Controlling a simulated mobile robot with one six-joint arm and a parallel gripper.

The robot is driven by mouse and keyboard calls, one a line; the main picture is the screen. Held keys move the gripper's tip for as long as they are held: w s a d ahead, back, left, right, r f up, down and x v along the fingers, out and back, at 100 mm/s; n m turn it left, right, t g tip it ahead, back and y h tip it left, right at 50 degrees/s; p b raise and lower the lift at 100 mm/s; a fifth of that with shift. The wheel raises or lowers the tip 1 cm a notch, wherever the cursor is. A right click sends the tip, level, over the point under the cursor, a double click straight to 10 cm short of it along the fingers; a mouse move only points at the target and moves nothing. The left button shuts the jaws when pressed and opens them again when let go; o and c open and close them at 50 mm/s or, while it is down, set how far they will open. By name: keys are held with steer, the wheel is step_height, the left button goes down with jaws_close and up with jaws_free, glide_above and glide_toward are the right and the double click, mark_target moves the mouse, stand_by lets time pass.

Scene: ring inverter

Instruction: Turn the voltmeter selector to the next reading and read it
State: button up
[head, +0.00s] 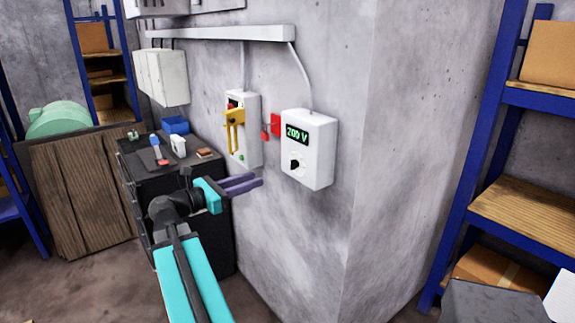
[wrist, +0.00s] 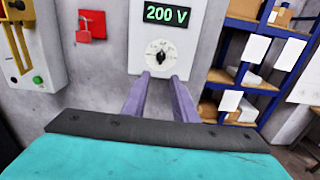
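The voltmeter (head: 310,150) is a white box on the grey wall, and its green display (head: 297,134) reads 200 V. The same reading shows on the display in the wrist view (wrist: 167,14). Its selector (head: 294,164) is a small black knob on a pale dial; in the wrist view the knob (wrist: 161,56) stands at the dial's centre, with dial marks too small to read. My gripper (head: 258,183) has purple fingers, spread apart and empty, pointing toward the wall left of and below the selector. In the wrist view the fingertips (wrist: 160,78) appear just below the dial, apart from the knob.
A switch box with a yellow handle (head: 233,118) and a red padlock-like block (head: 275,124) are on the wall left of the voltmeter. A dark cabinet (head: 190,210) with small tools stands below left. Blue shelving (head: 470,150) is at right.

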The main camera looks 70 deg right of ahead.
mark_target(291, 166)
steer(key=shift+s+r, duration=0.15)
steer(key=shift+r, duration=0.15)
steer(key=shift+d, duration=0.15)
steer(key=shift+p+x, duration=1.7)
steer(key=shift+x, duration=5.1)
steer(key=shift+s+r, duration=0.1)
steer(key=shift+r, duration=0.05)
jaws_close()
